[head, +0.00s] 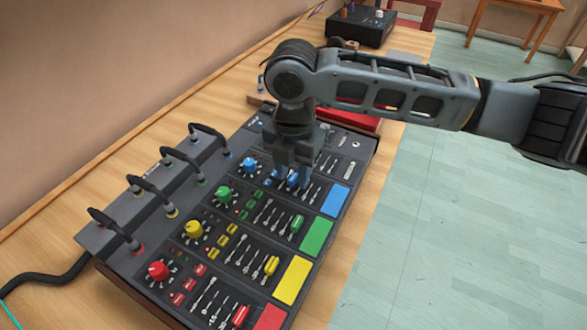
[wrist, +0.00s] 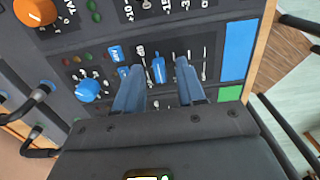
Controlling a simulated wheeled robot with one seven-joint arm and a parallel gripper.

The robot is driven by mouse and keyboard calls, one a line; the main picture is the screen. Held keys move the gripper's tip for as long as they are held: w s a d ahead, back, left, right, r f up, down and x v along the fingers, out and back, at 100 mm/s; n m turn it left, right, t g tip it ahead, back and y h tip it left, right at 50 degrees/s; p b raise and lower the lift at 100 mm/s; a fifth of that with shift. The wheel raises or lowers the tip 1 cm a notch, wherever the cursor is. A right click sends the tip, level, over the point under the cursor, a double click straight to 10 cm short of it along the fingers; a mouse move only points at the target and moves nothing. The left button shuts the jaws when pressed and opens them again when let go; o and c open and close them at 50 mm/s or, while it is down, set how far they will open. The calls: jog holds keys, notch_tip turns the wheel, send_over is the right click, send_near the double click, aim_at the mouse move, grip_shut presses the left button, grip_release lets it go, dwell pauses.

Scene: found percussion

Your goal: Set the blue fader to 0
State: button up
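The blue fader (wrist: 158,68) is a blue cap on a slot in the blue row of a dark mixing console (head: 338,150). In the wrist view it sits between the two fingers of my gripper (wrist: 159,66), with a visible gap on each side. My gripper (head: 292,178) is open and points down over the blue row in the head view. There its fingers partly hide the blue fader (head: 293,181). I cannot tell the fader's exact scale reading or whether the fingertips reach down to the panel.
Blue (head: 249,164), green (head: 223,193), yellow (head: 193,230) and red (head: 158,270) knobs line the left side. Green (head: 297,224), yellow (head: 271,265) and red (head: 240,316) faders stand in the other rows. A cabled grey box (head: 150,215) lies left; a black box (head: 360,27) stands behind.

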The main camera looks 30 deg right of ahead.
aim_at(293, 177)
jog(key=shift+r, duration=0.1)
notch_tip(293, 177, up, 8)
jog(key=shift+f, duration=0.15)
dwell(0.6)
